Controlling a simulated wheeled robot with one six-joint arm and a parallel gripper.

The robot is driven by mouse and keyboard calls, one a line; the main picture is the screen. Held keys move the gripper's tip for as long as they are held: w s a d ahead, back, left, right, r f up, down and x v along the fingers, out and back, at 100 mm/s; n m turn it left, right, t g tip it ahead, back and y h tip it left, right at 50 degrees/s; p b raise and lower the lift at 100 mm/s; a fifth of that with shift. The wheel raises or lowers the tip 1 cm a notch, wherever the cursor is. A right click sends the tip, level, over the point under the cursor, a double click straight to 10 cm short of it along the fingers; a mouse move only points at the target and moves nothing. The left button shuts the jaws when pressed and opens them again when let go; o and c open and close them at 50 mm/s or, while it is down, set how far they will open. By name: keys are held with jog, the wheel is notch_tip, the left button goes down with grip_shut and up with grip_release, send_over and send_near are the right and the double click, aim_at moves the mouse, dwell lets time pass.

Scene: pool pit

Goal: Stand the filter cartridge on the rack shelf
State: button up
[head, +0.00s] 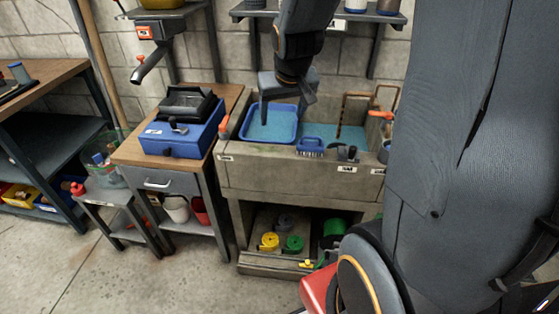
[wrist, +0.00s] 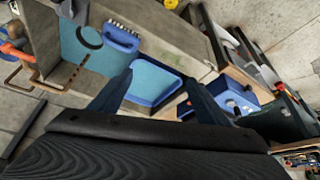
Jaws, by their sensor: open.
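My gripper (head: 285,108) is open, pointing down over the blue tray (head: 285,124) at the stone sink. In the wrist view, my gripper's two fingers (wrist: 159,80) stand apart with the tray (wrist: 160,88) beyond them. Nothing shows held between them. I cannot pick out the filter cartridge for certain in either view. A dark wall shelf (head: 378,17), possibly the rack shelf, runs above the sink, partly hidden by my arm. It bears a white-and-dark cylinder (head: 356,5) and a grey cylinder (head: 388,6), both cut off by the top edge.
A blue brush (head: 311,146) lies on the sink's front rim (head: 255,155). A blue case (head: 180,137) sits on the wooden-topped cart to the left. A dark blue-grey cylinder (head: 19,72) stands on the far-left bench. Floor at the lower left is clear.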

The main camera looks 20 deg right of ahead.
jog(key=s+a+f+g, duration=0.2)
jog(key=s+a, duration=0.2)
jog(key=s, duration=0.4)
jog(key=s+a+f+n+g+y, duration=0.1)
jog(key=s+a+f+g, duration=0.1)
jog(key=s, duration=0.6)
jog(key=shift+s+a+f+n+g, duration=0.35)
jog(key=shift+a+f, duration=0.35)
jog(key=shift+a, duration=0.45)
